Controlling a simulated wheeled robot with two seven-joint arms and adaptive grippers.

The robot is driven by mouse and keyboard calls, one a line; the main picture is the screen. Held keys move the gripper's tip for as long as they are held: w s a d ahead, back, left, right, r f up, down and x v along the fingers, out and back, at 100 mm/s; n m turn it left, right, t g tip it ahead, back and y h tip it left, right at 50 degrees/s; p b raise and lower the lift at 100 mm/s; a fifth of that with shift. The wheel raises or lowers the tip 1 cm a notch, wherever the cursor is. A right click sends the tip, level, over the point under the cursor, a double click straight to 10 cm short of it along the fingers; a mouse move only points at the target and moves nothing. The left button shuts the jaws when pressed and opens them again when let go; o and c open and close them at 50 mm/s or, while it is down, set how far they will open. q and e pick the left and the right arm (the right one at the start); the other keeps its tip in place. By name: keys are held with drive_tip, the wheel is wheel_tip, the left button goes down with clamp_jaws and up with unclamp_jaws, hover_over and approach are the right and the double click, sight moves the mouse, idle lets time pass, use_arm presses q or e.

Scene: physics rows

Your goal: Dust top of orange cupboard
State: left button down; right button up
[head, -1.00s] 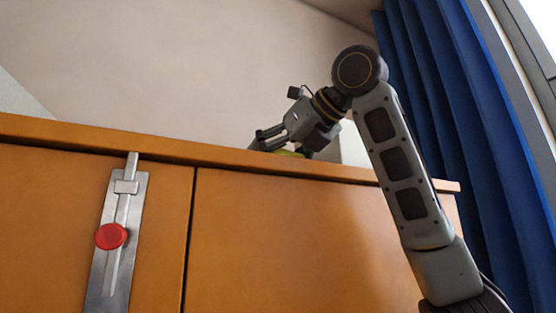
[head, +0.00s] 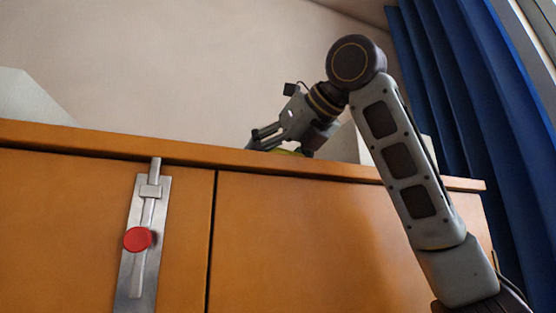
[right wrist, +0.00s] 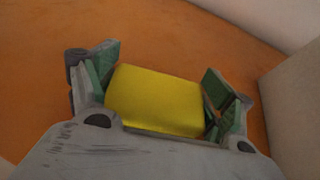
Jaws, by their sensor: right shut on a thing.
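The orange cupboard (head: 300,240) fills the lower part of the head view, seen from below its top edge. Its orange top (right wrist: 180,40) shows in the right wrist view. My right gripper (head: 268,140) reaches over the top edge and is low above or at the top. In the right wrist view my right gripper (right wrist: 160,95) is shut on a yellow block-like duster or sponge (right wrist: 155,100), between green-padded fingers. In the head view only a sliver of the yellow thing (head: 290,152) shows. Whether it touches the top I cannot tell. My left gripper is not in view.
A metal bolt latch (head: 145,250) with a red knob (head: 137,239) is on the cupboard front. Pale box-like shapes stand on the top at left (head: 32,100) and behind my right arm (head: 347,145). A blue curtain (head: 470,130) hangs at right.

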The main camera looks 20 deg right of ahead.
drive_tip(key=shift+a, duration=0.15)
drive_tip(key=shift+s+a+r, duration=0.1)
drive_tip(key=shift+a, duration=2)
drive_tip(key=shift+a, duration=0.1)
drive_tip(key=shift+a, duration=2)
drive_tip(key=shift+o, duration=0.2)
drive_tip(key=shift+s+a, duration=0.1)
drive_tip(key=shift+a, duration=0.1)
drive_tip(key=shift+a, duration=2.05)
drive_tip(key=shift+c, duration=0.2)
drive_tip(key=shift+d, duration=0.1)
